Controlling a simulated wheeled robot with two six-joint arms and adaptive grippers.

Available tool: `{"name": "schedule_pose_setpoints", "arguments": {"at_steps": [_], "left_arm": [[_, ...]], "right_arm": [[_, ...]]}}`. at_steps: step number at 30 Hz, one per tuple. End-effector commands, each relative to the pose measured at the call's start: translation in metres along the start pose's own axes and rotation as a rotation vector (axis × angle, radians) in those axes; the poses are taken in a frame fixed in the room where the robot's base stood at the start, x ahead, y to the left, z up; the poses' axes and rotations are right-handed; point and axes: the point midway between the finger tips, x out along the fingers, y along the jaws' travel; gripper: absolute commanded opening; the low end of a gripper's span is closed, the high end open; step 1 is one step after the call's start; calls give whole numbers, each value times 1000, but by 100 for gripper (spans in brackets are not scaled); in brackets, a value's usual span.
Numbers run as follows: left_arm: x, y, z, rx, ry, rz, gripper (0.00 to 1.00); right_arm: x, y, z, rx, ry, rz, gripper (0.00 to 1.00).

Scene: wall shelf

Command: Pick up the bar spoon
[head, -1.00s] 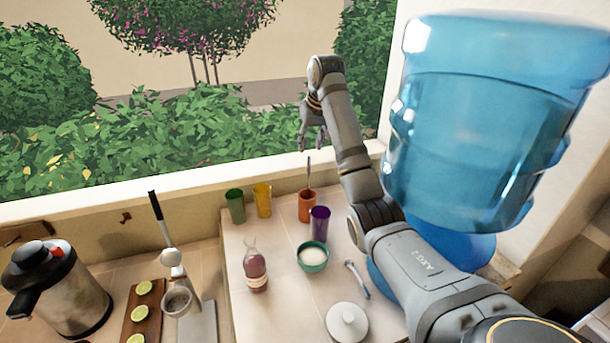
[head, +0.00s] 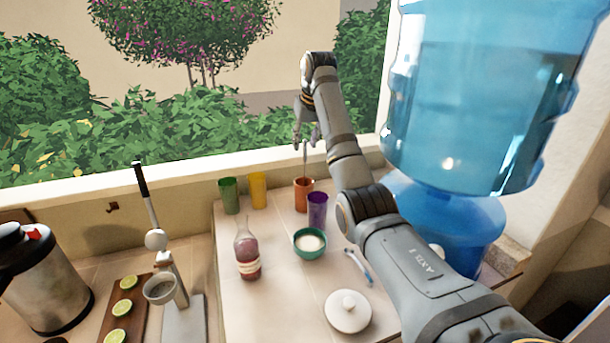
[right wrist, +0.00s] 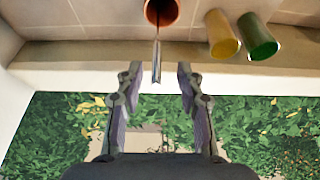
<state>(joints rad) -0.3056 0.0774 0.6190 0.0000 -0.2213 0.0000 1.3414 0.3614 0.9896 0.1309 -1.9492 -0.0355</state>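The bar spoon (head: 305,160) stands upright in the orange cup (head: 302,196) near the back of the counter. Its thin handle sticks up out of the cup. My right gripper (head: 306,142) is above the cup, at the height of the handle's top. In the right wrist view the gripper (right wrist: 157,82) has its two fingers apart, and the bar spoon's handle (right wrist: 156,60) shows between and just beyond the fingertips. I cannot tell that either finger touches it. The orange cup (right wrist: 162,10) is at the top of that view. My left gripper is not in view.
Green (head: 229,196), yellow (head: 258,190) and purple (head: 317,210) cups stand close by. A teal bowl (head: 310,243), a bottle (head: 247,255), a lidded white pot (head: 348,311) and a spoon (head: 358,267) lie nearer. A large blue water jug (head: 475,95) stands right of my arm.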

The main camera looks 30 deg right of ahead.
Motion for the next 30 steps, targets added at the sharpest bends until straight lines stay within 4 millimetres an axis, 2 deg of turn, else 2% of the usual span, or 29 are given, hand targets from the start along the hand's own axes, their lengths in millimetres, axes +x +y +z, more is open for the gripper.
{"name": "schedule_pose_setpoints", "arguments": {"at_steps": [1,6,14,22,30], "left_arm": [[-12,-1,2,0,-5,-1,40],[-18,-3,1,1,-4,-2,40],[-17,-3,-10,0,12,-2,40],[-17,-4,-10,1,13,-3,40],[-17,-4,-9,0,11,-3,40]], "right_arm": [[5,3,-2,1,-5,1,38],[32,4,-1,1,-3,1,38],[38,4,-1,1,0,0,38],[38,4,-1,0,0,0,2],[38,4,-1,0,0,0,0]]}}
